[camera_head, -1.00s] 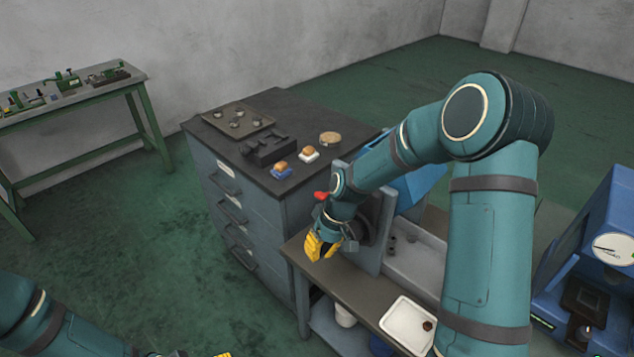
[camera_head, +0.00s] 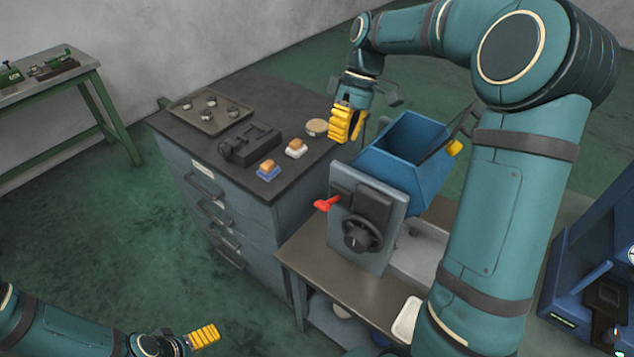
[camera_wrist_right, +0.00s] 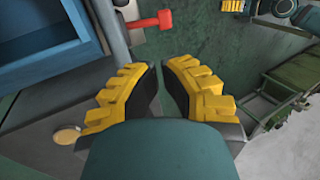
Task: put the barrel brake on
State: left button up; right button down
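The machine has a blue barrel (camera_head: 405,145), open at the top, behind a grey panel with a black handwheel (camera_head: 362,235). A red lever handle (camera_head: 327,203), which looks like the barrel brake, sticks out to the left of the panel. It also shows in the right wrist view (camera_wrist_right: 152,22), beyond the fingertips. My right gripper (camera_head: 345,123) hangs above and left of the barrel, apart from the red handle. Its yellow fingers (camera_wrist_right: 161,70) are empty, with a narrow gap between them. My left gripper (camera_head: 205,336) is low at the left; its finger gap is hidden.
A dark-topped drawer cabinet (camera_head: 270,100) stands left of the machine. It holds a tray of round parts (camera_head: 210,124), a black fixture (camera_head: 250,145), two small brushes and a round wooden disc (camera_head: 317,127). A white tray (camera_head: 407,318) lies on the bench. Blue machinery stands at right.

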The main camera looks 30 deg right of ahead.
aim_at(321, 201)
pick_arm(q)
jog(key=shift+s+f+b, duration=0.25)
jog(key=shift+f+b, duration=0.3)
jog(key=shift+s+f+b, duration=0.2)
jog(key=shift+f+b, duration=0.35)
pick_arm(e)
jog(key=x, duration=1.4)
